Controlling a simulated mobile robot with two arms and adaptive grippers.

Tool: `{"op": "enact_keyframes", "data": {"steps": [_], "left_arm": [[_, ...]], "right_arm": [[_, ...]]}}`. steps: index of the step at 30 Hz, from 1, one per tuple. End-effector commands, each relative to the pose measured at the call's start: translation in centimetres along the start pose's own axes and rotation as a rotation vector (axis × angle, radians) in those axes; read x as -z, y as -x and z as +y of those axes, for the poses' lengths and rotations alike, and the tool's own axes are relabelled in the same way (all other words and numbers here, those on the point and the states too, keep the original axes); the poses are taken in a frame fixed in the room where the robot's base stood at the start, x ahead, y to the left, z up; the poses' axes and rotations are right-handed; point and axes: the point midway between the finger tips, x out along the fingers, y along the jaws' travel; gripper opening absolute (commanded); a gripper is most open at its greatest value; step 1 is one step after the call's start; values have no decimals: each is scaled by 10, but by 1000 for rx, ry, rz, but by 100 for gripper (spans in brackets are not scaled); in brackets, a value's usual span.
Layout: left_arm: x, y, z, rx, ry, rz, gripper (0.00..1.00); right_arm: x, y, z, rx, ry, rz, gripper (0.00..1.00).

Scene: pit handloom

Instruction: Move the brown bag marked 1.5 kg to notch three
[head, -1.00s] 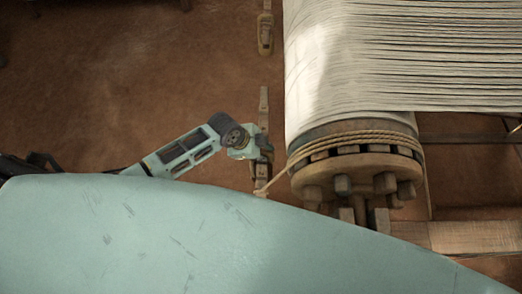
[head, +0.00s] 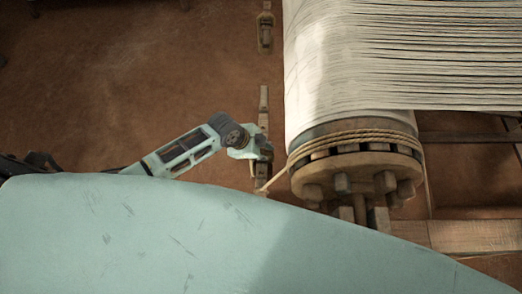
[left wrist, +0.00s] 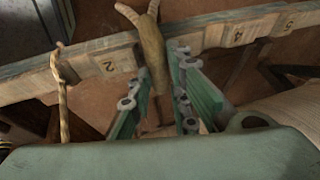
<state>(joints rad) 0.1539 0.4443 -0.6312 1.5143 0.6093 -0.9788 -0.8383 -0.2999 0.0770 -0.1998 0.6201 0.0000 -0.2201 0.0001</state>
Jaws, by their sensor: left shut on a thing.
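My left gripper (head: 262,168) is beside the roller at the end of a wooden bar. In the left wrist view, its green fingers (left wrist: 158,85) are shut on a narrow brown bag (left wrist: 152,48) with two ear-like ends at the top. The bag lies across the notched wooden bar (left wrist: 205,36), between the marks 2 and 4, and covers the place between them. Its weight mark does not show, and I cannot tell whether it rests on the bar. The bar also shows in the head view (head: 263,103). My right gripper is out of view.
The cloth roller (head: 356,165) with rope round its end stands right of my gripper. A rope (left wrist: 63,95) hangs over the bar left of mark 2. Another small item (head: 265,32) is farther up. Bare brown floor (head: 130,80) lies left.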

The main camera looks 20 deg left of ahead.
Motion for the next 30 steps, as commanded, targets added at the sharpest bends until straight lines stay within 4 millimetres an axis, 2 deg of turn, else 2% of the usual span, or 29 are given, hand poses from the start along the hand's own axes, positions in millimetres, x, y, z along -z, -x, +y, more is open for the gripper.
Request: {"op": "enact_keyframes", "data": {"steps": [1,2,9,20,26,30], "left_arm": [[2,1,-2,4,-1,4,0],[2,0,-1,4,-1,4,20],[0,0,0,1,0,1,39],[-3,1,3,-5,0,-6,39],[-2,27,1,-1,-3,-3,39],[-2,55,1,0,-4,-3,39]], "right_arm": [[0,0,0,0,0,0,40],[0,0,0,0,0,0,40],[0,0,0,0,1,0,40],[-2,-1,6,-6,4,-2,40],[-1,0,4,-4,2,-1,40],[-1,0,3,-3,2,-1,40]]}}
